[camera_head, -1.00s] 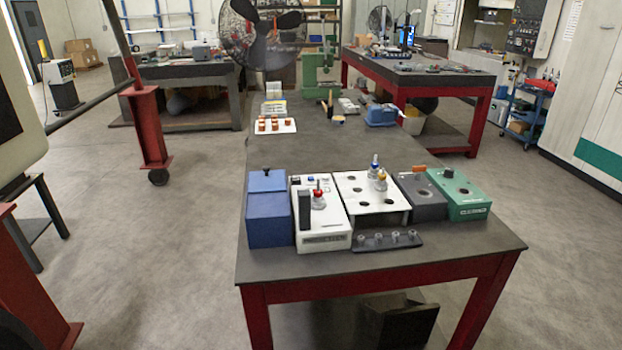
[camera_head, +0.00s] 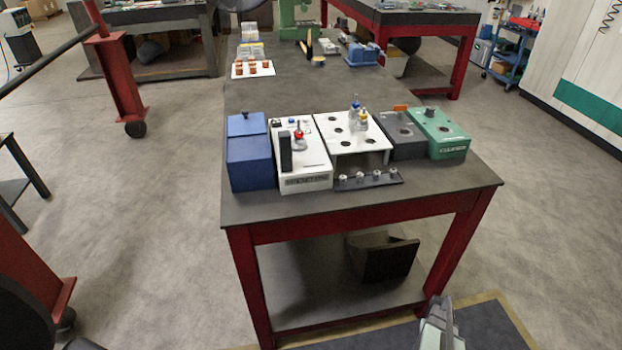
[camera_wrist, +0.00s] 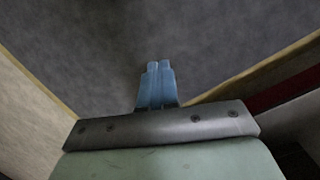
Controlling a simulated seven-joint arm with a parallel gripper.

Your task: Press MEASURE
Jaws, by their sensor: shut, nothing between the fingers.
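A white instrument (camera_head: 306,172) with a dark upright block, a red-topped piece and small buttons on its top stands near the front of the grey table. A blue button (camera_head: 291,121) shows at its back; I cannot read any MEASURE label. My gripper (camera_head: 443,303) is at the lower right of the head view, in front of the table and below its top, well away from the instrument. In the wrist view its blue fingers (camera_wrist: 160,68) are together and empty, over the dark floor mat.
A blue box (camera_head: 250,160) stands left of the instrument. To its right are a white holed rack (camera_head: 340,128) with bottles, a dark grey unit (camera_head: 403,146) and a green unit (camera_head: 447,145). A low black strip (camera_head: 368,182) lies in front. The table's front edge (camera_head: 370,212) lies between my gripper and these.

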